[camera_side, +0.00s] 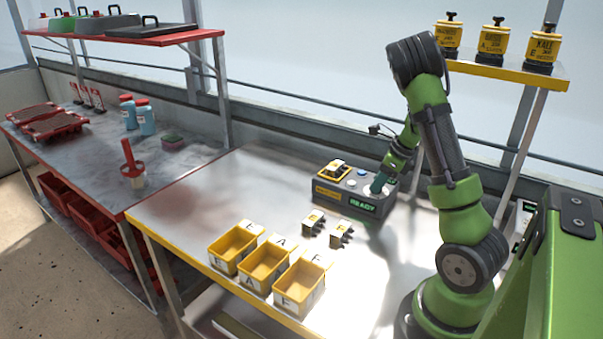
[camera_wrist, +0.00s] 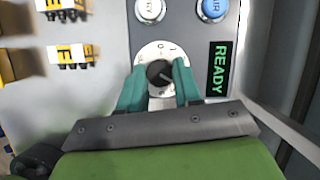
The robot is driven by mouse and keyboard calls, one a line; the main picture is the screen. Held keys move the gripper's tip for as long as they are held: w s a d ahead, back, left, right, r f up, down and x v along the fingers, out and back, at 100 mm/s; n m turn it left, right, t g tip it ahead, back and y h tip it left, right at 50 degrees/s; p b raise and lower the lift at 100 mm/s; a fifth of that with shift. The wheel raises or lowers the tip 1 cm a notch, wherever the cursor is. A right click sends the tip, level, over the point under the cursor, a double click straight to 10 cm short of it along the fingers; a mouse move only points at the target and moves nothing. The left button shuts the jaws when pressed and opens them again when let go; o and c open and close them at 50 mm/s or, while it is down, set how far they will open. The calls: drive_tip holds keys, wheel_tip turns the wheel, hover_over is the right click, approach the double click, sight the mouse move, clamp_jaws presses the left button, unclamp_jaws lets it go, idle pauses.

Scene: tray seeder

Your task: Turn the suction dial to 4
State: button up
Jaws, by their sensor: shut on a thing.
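The suction dial (camera_wrist: 158,72) is a dark round knob on a white disc with marks around it, in the wrist view. My gripper (camera_wrist: 160,76) has two teal fingers, one on each side of the knob, and is shut on it. The fingers cover parts of the disc, so I cannot read which number the knob points to. In the side view my gripper (camera_side: 376,187) reaches down to the right end of the grey seeder box (camera_side: 335,206). The dial is hidden there behind the fingers. A green READY display (camera_wrist: 220,69) is lit on the box.
A white button (camera_wrist: 150,10) and a blue AIR button (camera_wrist: 213,9) are close to the dial. Yellow bins (camera_side: 233,248) stand at the table's front edge, with two small white-and-yellow blocks (camera_side: 313,221) near them. Yellow-and-black containers (camera_side: 493,42) sit on the shelf above. The table's left part is clear.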

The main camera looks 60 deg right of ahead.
sight(388, 195)
drive_tip(key=o, duration=1)
drive_tip(key=shift+o, duration=0.2)
drive_tip(key=v, duration=0.7)
drive_tip(key=shift+r, duration=0.25)
drive_tip(key=shift+s, duration=0.1)
